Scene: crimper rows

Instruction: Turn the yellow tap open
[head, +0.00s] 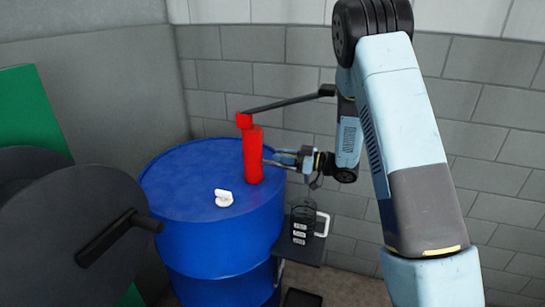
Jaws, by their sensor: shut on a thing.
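No yellow tap shows in the head view. A red upright cylinder (252,155) stands on the top of a blue drum (190,178). A long dark lever (285,103) runs from its red cap up to the right. A small white fitting (223,198) sits on the drum top, left of the cylinder's foot. My gripper (268,160) comes in from the right, with its fingertips at the right side of the red cylinder. It is shut on the cylinder, as far as I can see; the cylinder hides part of the fingertips.
A small dark box (303,232) with pale labels and a white handle is right of the drum. Large dark discs (100,225) with a rod and a green panel (28,110) fill the left. A grey block wall (480,110) is behind.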

